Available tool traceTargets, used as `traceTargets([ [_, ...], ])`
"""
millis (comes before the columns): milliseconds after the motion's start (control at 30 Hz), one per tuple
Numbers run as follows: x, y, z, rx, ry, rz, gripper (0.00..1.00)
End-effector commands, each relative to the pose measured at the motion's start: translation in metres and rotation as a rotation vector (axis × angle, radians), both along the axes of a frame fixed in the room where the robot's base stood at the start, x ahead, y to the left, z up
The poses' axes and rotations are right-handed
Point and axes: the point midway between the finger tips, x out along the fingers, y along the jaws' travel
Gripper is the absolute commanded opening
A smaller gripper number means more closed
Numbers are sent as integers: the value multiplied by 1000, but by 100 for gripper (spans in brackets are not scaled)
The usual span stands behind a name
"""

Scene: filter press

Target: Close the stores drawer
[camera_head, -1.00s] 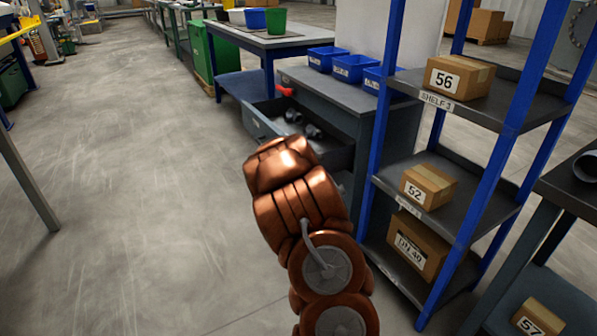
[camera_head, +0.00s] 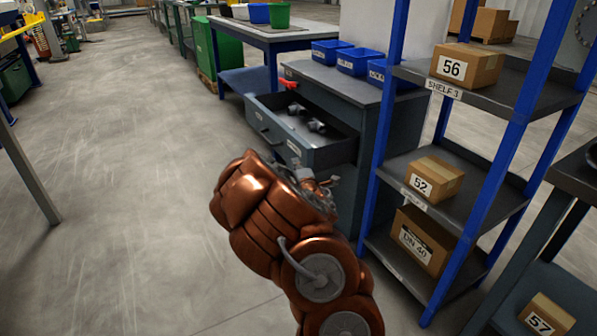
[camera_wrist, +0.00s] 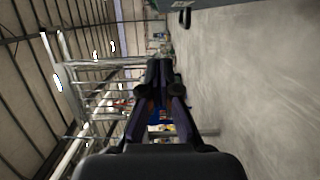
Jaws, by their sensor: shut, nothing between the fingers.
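The stores drawer (camera_head: 318,158) is grey and stands pulled out from the grey cabinet (camera_head: 335,92) in the head view. Several dark fittings (camera_head: 312,122) lie inside it. My copper-coloured arm is in front of the drawer's near right end in the picture. In the head view my gripper is mostly hidden behind the arm, near the drawer's front corner; I cannot tell whether it touches. In the wrist view my gripper (camera_wrist: 160,70) is shut and empty, its dark fingers together, pointing along the aisle.
A blue-framed shelf (camera_head: 375,165) with numbered boxes stands right of the cabinet. Blue bins (camera_head: 358,62) sit on the cabinet top and a red object (camera_head: 289,85) is at its left edge. A workbench (camera_head: 270,38) stands behind.

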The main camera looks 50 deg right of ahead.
Motion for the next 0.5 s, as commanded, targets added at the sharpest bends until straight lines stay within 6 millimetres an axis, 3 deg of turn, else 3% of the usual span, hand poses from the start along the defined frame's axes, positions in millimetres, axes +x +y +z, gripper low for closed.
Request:
traceTargets([
  [500,41,-28,-2,2,1,-1,0],
])
